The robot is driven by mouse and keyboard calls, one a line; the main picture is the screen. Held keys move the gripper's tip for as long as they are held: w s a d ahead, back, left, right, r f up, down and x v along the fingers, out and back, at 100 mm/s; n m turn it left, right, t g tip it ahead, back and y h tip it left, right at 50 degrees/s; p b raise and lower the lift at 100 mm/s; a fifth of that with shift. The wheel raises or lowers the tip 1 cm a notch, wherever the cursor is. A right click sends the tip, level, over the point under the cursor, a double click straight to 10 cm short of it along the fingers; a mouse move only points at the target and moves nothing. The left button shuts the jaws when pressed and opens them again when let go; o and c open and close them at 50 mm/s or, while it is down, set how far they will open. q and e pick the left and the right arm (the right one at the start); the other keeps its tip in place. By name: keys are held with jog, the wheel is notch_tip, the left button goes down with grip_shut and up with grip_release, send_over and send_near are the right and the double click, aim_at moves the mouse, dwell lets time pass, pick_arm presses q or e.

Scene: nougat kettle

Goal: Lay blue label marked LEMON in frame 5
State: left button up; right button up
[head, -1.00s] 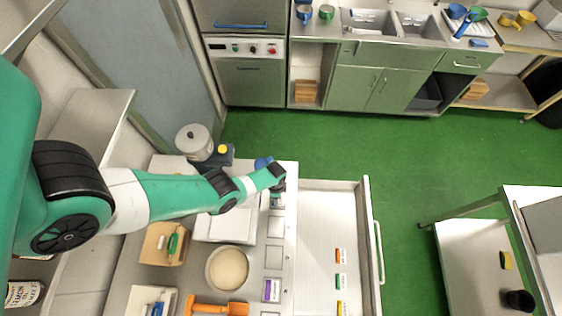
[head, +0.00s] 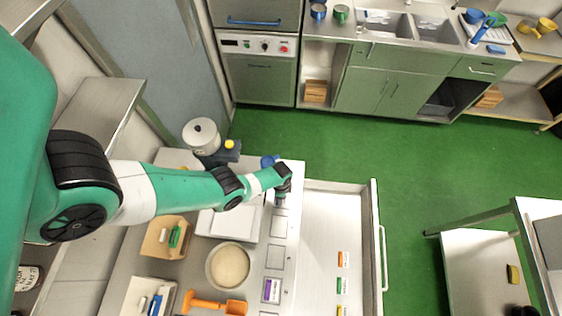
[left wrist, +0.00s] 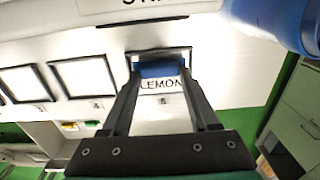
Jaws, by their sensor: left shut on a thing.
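The blue label (left wrist: 161,71), with LEMON on its white face, is between the fingertips of my left gripper (left wrist: 163,78) in the left wrist view. The gripper is shut on it. The label is over frame 5 (left wrist: 190,58), whose dark border shows around it and whose number 5 shows below; I cannot tell whether it touches the surface. In the head view my left gripper (head: 282,198) is at the far end of the row of frames, hiding the label. My right gripper is not in view.
Empty frames (head: 279,226) continue toward the near side, and a purple label (head: 271,290) lies in one. An open drawer (head: 330,215) at the right holds orange, green and yellow labels. A bowl (head: 229,265) and orange scoop (head: 213,302) are nearby. A blue object (left wrist: 285,20) is close to the gripper.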

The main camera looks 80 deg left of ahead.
pick_arm(q)
jog(key=shift+f+b, duration=0.4)
jog(key=shift+b, duration=0.05)
dwell(0.9)
jog(key=o, duration=1.4)
jog(key=shift+o, duration=0.3)
